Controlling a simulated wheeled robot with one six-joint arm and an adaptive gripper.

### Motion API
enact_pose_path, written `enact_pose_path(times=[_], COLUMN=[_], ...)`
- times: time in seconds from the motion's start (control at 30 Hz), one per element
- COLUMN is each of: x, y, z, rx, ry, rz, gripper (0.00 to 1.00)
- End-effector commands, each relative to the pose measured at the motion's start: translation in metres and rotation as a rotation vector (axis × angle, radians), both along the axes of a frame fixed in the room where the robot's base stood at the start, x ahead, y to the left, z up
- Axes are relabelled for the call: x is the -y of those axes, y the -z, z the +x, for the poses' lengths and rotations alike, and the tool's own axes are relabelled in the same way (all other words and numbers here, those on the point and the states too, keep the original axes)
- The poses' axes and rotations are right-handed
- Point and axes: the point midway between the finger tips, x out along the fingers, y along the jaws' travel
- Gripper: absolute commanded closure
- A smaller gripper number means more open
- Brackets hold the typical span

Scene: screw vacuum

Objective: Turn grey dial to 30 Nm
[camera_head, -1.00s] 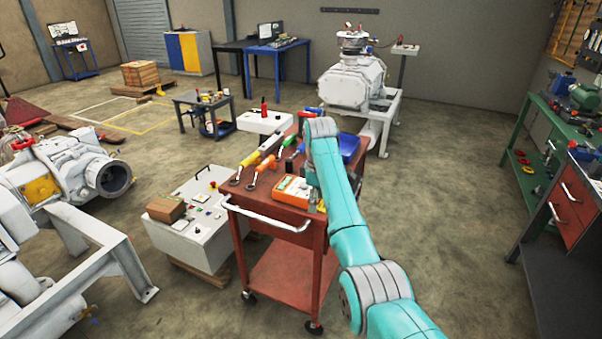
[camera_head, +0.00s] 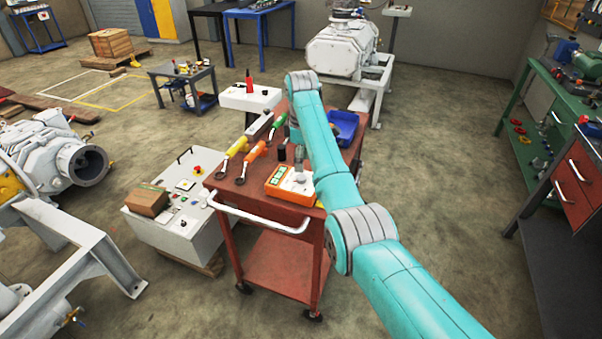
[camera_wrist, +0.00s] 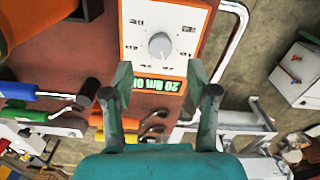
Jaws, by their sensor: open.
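The orange and white device (camera_head: 289,184) lies on the red tool cart; it also shows in the wrist view (camera_wrist: 200,50). Its round grey dial (camera_wrist: 159,46) faces the wrist camera. A green display (camera_wrist: 160,85) beside the dial seems to read "20 Nm" and more, partly cut by my gripper. My gripper (camera_wrist: 160,66) is open and empty. In the wrist picture its two fingers stand left and right of the display, with the dial just beyond the tips. I see no contact with the dial. In the head view my gripper is small near the device.
The red cart top (camera_head: 228,195) also carries a yellow-handled tool (camera_head: 237,146), an orange-handled tool (camera_head: 256,152) and a blue bin (camera_head: 343,126). A white handle (camera_head: 262,220) runs along the cart's front edge. A grey control box (camera_head: 175,222) stands left of the cart.

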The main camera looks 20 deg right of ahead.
Motion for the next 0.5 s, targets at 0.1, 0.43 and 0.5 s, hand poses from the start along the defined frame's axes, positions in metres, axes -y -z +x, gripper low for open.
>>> enact_pose_path(times=[0.1, 0.43, 0.5], x=[0.000, 0.000, 0.000], y=[0.022, 0.056, 0.058], z=[0.000, 0.000, 0.000], rx=[-0.002, 0.001, 0.001], ry=[0.000, 0.000, 0.000], rz=[0.000, 0.000, 0.000], gripper=[0.42, 0.42, 0.42])
